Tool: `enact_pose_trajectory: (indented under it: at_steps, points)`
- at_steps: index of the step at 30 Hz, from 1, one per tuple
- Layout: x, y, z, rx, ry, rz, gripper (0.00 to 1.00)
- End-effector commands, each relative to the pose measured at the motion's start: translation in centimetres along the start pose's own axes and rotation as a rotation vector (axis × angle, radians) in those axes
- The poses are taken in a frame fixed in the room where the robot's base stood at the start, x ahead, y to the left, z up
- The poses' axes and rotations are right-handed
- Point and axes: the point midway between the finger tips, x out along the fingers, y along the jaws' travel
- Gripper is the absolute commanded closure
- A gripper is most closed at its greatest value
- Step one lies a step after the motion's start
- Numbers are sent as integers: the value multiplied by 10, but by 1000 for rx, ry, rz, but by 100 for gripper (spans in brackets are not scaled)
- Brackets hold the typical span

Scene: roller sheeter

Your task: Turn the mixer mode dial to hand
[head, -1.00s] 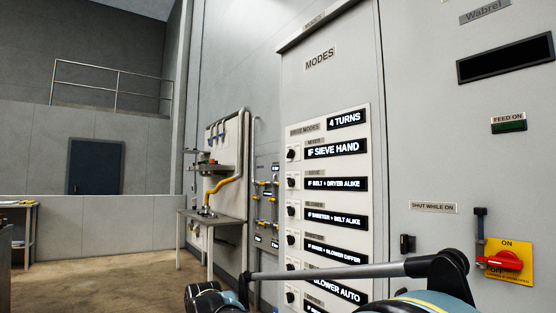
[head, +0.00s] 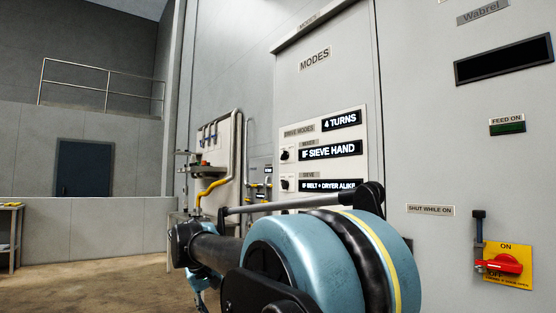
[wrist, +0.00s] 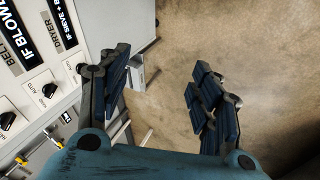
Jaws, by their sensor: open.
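The mixer mode dial (head: 285,154) is a small black knob in the top row of the drive modes panel (head: 295,131) in the head view. A small label above it is hard to read. The display (head: 331,150) beside it reads "IF SIEVE HAND". The dial's pointer is too small to read. My gripper (wrist: 160,92) is open and empty in the wrist view, its two dark fingers spread above the floor. It is beside the lower panel, right of the dryer dial (wrist: 48,90), and touches no dial. The mixer dial is not identifiable in the wrist view.
The sieve dial (head: 285,185) sits just below, with its display partly covered by my arm, which hides the lower rows. A red switch (head: 503,264) on a yellow plate is at the right. A pipe stand (head: 222,160) stands left of the panel. Open floor lies left.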

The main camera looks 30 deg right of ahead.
Motion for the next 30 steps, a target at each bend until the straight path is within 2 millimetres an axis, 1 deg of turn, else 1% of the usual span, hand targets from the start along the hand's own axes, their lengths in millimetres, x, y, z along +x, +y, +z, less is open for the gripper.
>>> enact_pose_trajectory:
  at_steps: [1,2,3,5,6,8,9,11,12,14,15,17,18,21,24,27,30]
  points:
    - [-18,26,-25,15,6,70,42]
    - [-28,41,-38,25,12,115,42]
    - [-42,61,-56,38,20,173,42]
    - [-64,90,-82,56,33,260,42]
    - [-79,110,-100,67,44,318,42]
    - [-102,138,-126,84,61,404,42]
    - [-118,157,-144,95,74,462,42]
    - [-143,184,-170,111,95,549,42]
    - [-160,201,-188,122,111,605,42]
    - [-186,226,-213,136,135,689,42]
    - [-203,241,-230,144,152,743,42]
    - [-228,261,-253,155,179,820,42]
    - [-243,273,-267,162,196,867,42]
    - [-275,296,-295,173,234,964,42]
    - [-298,311,-315,179,263,1032,42]
    - [-311,319,-325,182,280,1070,42]
    - [-315,324,-330,184,288,1086,42]
